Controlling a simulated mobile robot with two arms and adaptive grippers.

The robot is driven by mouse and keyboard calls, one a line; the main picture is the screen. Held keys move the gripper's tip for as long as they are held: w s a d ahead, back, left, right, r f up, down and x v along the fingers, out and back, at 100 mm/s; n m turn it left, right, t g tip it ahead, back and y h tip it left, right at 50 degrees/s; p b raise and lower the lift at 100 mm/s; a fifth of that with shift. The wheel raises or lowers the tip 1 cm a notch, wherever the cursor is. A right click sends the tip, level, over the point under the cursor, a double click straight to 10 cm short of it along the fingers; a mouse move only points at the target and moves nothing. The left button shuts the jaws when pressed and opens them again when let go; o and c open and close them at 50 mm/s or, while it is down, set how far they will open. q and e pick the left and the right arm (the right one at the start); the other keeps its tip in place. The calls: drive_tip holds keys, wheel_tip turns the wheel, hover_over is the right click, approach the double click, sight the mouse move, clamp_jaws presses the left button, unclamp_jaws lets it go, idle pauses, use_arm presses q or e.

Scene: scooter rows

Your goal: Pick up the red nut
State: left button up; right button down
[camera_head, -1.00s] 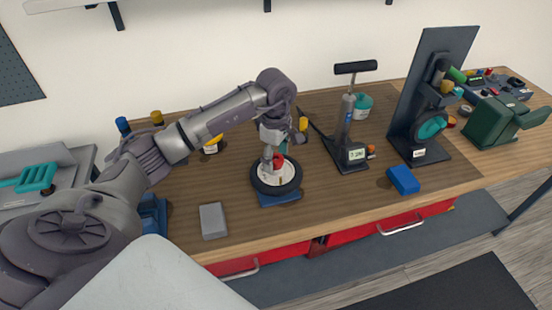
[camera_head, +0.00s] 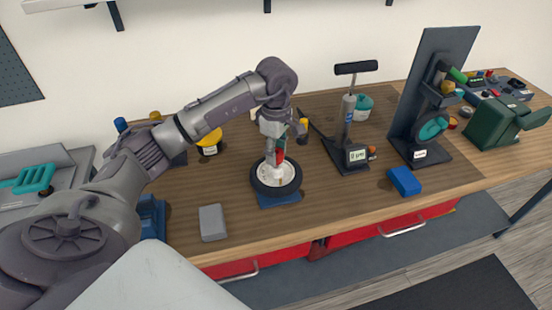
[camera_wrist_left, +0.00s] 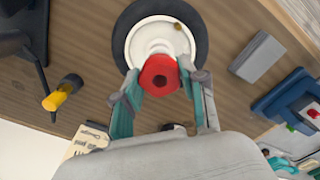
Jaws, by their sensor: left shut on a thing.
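The red nut (camera_wrist_left: 159,76) is between the two fingertips of my left gripper (camera_wrist_left: 160,90) in the left wrist view, and the fingers are shut on it. In the head view the red nut (camera_head: 279,157) shows just under the left gripper (camera_head: 279,152). The nut is above the white hub of the black-tyred wheel (camera_head: 290,186); I cannot tell for certain whether it still touches the hub. The wheel rests on a blue block (camera_head: 280,201). My right gripper is not in view.
A grey block (camera_head: 213,222) lies front left of the wheel. A yellow-topped container (camera_head: 209,142) stands behind. Bare table lies around the wheel.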

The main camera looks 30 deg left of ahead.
use_arm(q)
drive_tip(key=shift+w+r+b, duration=0.1)
drive_tip(key=shift+r+b, duration=0.3)
drive_tip(key=shift+r, duration=0.45)
drive_tip(key=s+d+r+b, duration=0.1)
drive_tip(key=s+d+r, duration=0.2)
drive_tip(key=d+r, duration=0.4)
drive_tip(key=d, duration=0.4)
drive_tip(key=shift+d+b, duration=0.15)
drive_tip(key=shift+b, duration=0.15)
drive_tip(key=shift+s, duration=0.1)
